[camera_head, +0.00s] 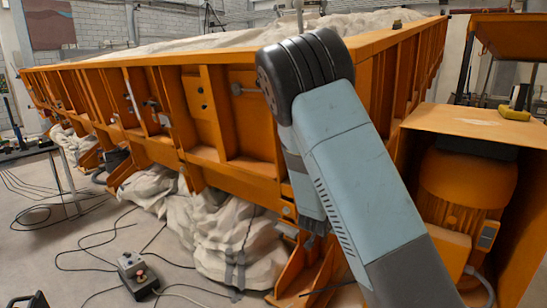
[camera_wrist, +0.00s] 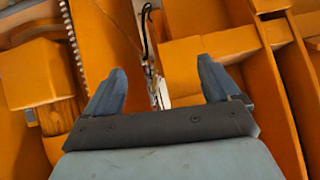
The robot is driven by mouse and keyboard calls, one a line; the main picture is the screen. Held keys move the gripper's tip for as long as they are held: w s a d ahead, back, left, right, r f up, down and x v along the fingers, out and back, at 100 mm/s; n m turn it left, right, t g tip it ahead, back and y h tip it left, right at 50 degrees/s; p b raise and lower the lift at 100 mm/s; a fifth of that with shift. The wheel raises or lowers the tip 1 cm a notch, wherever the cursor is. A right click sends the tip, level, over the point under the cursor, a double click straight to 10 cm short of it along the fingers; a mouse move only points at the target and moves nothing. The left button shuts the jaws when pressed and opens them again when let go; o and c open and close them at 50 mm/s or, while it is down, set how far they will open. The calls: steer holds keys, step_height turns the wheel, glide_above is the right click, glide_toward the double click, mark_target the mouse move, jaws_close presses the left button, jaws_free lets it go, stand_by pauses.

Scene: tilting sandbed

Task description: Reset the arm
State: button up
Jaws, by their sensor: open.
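My arm crosses the right half of the head view, bent at a dark joint in front of the orange sandbed frame (camera_head: 225,142). My gripper itself is hidden in that view. In the wrist view my gripper (camera_wrist: 160,88) shows two blue-grey fingers spread wide apart, with nothing held between them. Behind the fingers are orange frame panels (camera_wrist: 205,45) and a thin metal fitting with a dark cable (camera_wrist: 150,50). I cannot tell how far the fingertips are from the frame.
Pale sand or cloth fills the top of the bed (camera_head: 230,38). An orange motor housing (camera_head: 466,180) stands at the right, near my arm. Wrinkled pale sheeting (camera_head: 235,235) hangs below the frame. A control box with a joystick (camera_head: 138,272) and loose cables lie on the floor.

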steer(key=s+a+r+n+g+y, duration=0.15)
steer(key=s+r+y, duration=0.25)
steer(key=s+r, duration=0.45)
steer(key=s+r+n+g+y, duration=0.1)
steer(key=s+r+n+y, duration=0.3)
steer(key=r, duration=0.7)
steer(key=s+d+r+h, duration=0.1)
steer(key=s+r, duration=0.2)
steer(key=s, duration=0.5)
steer(key=s+d+r+n+g, duration=0.1)
steer(key=s+d+r, duration=0.1)
steer(key=s, duration=0.6)
steer(key=s+d+r+h, duration=0.1)
steer(key=s+r, duration=0.3)
steer(key=s, duration=0.4)
steer(key=shift+s+d+n+h, duration=0.2)
steer(key=shift+d+n+h, duration=0.15)
steer(key=shift+d, duration=0.15)
steer(key=shift+r, duration=0.1)
